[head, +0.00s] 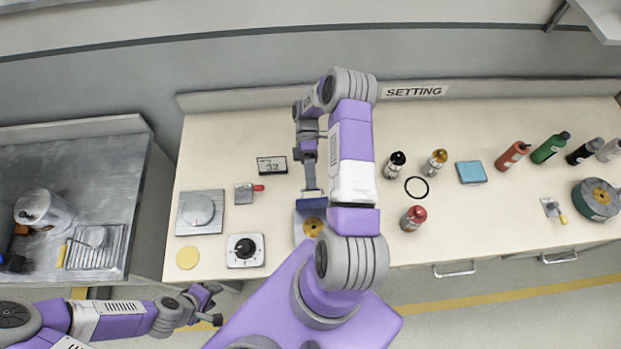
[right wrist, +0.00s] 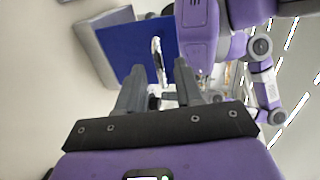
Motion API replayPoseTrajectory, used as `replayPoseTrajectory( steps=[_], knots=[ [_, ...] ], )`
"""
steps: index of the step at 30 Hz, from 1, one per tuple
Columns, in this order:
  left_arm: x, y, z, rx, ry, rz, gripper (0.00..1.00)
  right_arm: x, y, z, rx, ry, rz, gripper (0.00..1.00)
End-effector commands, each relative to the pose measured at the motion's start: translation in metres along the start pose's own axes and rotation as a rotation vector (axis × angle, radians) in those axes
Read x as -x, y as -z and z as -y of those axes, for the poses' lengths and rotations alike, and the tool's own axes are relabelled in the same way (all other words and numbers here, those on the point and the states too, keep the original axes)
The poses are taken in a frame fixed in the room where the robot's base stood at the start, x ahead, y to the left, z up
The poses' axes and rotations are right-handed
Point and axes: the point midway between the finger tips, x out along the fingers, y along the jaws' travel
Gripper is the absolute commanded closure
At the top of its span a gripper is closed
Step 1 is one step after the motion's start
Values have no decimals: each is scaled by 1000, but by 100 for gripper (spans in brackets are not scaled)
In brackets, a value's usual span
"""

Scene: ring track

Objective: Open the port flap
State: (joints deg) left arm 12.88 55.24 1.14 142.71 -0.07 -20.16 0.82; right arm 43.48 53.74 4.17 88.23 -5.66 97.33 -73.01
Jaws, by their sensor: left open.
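The port unit is a grey box (head: 302,232) with a round gold port (head: 313,227) near the front edge of the counter. The blue flap (head: 312,203) shows as a narrow strip at the far side of the port, which is in plain sight. In the right wrist view the flap (right wrist: 137,52) is a broad blue panel with a pale looped handle (right wrist: 157,50). My right gripper (head: 309,187) reaches down just behind the flap; its fingers (right wrist: 160,72) stand apart, with the handle between or just beyond them. My left gripper (head: 217,304) is open and empty, low in front of the counter.
A dial box (head: 245,250), a yellow disc (head: 187,258) and a grey plate with a knob (head: 201,212) lie left of the port. A red bottle (head: 413,218) and a black ring (head: 416,187) are on the right. My right arm hides part of the counter.

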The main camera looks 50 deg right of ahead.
Motion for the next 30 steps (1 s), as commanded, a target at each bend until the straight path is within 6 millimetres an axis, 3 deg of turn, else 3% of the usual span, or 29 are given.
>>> replayPoseTrajectory(
  steps=[8,21,30],
  knots=[
    [-2,0,1,0,0,0,57,6,0,0,1,-1,0,64],
    [-13,0,5,0,0,0,57,63,1,-2,1,-2,0,64],
    [-14,1,5,0,0,0,57,76,0,0,1,1,0,64]
  ],
)
